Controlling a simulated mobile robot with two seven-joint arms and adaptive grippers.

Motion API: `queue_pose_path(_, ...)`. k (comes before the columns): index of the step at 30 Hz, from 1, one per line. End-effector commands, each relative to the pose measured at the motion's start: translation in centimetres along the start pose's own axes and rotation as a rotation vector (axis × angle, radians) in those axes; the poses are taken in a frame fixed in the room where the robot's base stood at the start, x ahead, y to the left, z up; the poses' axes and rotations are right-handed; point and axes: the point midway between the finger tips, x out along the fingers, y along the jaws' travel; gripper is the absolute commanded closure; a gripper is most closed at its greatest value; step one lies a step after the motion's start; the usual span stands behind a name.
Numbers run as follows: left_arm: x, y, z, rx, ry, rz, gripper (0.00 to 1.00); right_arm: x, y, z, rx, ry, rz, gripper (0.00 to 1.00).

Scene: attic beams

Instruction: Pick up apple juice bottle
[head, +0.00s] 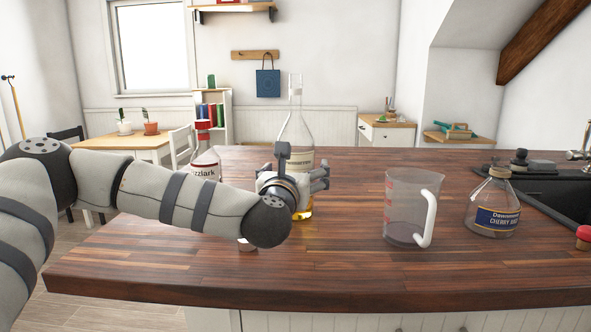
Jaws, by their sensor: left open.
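A tall clear bottle (297,131) with a long neck, a pale label and yellow liquid at its bottom stands upright on the wooden counter. It looks like the apple juice bottle, but its label is partly hidden. My left gripper (321,178) is open in front of this bottle, at about label height, and covers part of its body. I cannot tell whether it touches the glass. My right gripper is not in view.
A red-capped bottle (206,160) stands partly behind my left arm. A measuring jug (405,205) and a cherry-labelled bottle (493,215) stand to the right, near the sink (555,200). A small red-topped thing (584,236) is at the right edge.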

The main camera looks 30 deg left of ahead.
Motion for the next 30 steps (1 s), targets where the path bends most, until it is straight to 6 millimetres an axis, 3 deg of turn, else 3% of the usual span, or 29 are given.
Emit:
queue_pose_path(8, 0.64, -0.03, -0.13, 0.001, 0.002, -0.001, 0.15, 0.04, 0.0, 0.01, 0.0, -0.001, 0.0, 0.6)
queue_pose_path(18, 0.62, -0.02, -0.13, 0.001, 0.002, -0.001, 0.92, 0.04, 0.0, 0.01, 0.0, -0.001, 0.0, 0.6)
queue_pose_path(19, 0.63, -0.04, 0.1, 0.0, -0.003, -0.001, 0.95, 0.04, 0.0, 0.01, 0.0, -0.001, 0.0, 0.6)
queue_pose_path(30, 0.62, -0.03, 0.61, -0.002, -0.003, 0.0, 0.95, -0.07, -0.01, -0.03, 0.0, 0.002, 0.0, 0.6)
